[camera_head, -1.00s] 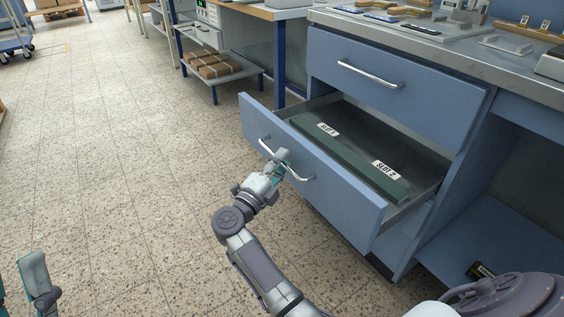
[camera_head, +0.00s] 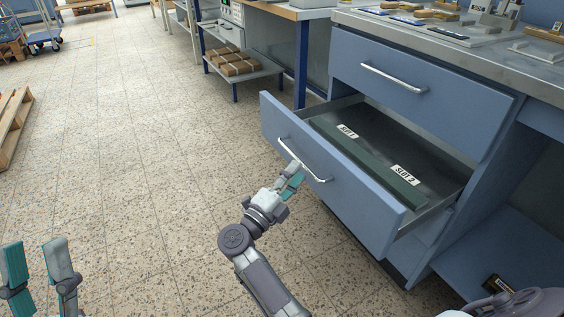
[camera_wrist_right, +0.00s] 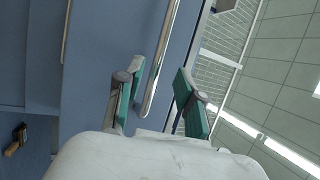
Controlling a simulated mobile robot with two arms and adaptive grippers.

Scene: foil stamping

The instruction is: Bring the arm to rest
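My right gripper (camera_head: 291,180) is in front of the pulled-out lower drawer (camera_head: 335,188), close to its silver bar handle (camera_head: 305,160).
The open drawer holds a dark green divider strip with labels SLOT 1 (camera_head: 347,131) and SLOT 2 (camera_head: 405,175). A shut upper drawer (camera_head: 420,90) is above it. Tools lie on the worktop. A pallet (camera_head: 10,125) is at the left. The floor between is clear.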

